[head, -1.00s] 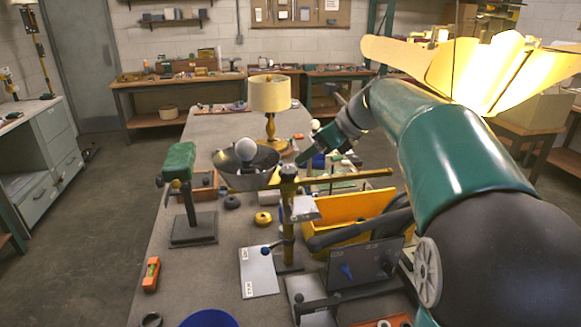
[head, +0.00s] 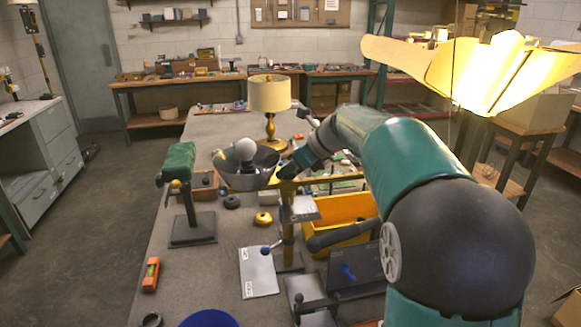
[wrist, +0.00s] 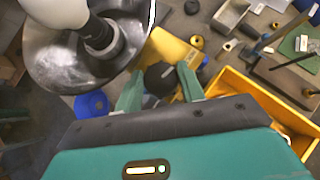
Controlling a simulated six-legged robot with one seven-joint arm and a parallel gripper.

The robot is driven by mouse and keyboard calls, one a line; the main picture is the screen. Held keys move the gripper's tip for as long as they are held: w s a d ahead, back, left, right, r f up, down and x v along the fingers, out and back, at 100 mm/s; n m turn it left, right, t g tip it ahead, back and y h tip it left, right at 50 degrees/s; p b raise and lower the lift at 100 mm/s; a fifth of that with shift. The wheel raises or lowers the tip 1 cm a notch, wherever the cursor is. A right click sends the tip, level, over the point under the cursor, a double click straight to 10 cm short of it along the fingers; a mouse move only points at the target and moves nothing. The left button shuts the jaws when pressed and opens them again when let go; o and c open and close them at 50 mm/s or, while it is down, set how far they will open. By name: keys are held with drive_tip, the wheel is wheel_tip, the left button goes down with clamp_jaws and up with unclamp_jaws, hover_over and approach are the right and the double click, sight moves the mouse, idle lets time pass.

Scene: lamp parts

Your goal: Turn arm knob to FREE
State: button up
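A dark round knob (wrist: 159,78) shows in the wrist view on the yellow-brass arm (wrist: 172,48) of the lamp stand. My gripper (wrist: 158,90) is open, with one green finger on each side of the knob in the picture. I cannot tell whether the fingers touch it. No FREE mark is readable. In the head view my gripper (head: 284,171) is at the top of the brass post (head: 288,222), and the knob is hidden there. A metal bowl shade (head: 262,180) with a white bulb (head: 245,150) is just left of it; the shade (wrist: 55,60) fills the wrist view's upper left.
A yellow bin (head: 350,212) stands right of the post. A green-padded stand (head: 192,228) is to the left, and a lit table lamp (head: 269,95) stands behind. A labelled plate (head: 258,272) and a blue bowl (head: 208,319) lie in front.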

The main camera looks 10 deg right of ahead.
drive_tip(key=shift+c, duration=1.3)
drive_tip(key=n+g+y, duration=0.1)
drive_tip(key=n, duration=0.1)
drive_tip(key=n+g+y, duration=0.1)
drive_tip(key=n+g, duration=0.1)
drive_tip(key=n, duration=0.1)
drive_tip(key=shift+w+d+g, duration=0.2)
drive_tip(key=shift+g, duration=0.1)
drive_tip(key=n+g, duration=0.2)
drive_tip(key=n, duration=0.2)
drive_tip(key=shift+w+g+y, duration=0.1)
drive_tip(key=shift+g+y, duration=0.2)
drive_tip(key=shift+g, duration=0.1)
drive_tip(key=shift+w+n+g, duration=0.1)
drive_tip(key=shift+n+g, duration=1.2)
drive_tip(key=shift+n, duration=0.4)
drive_tip(key=o, duration=1)
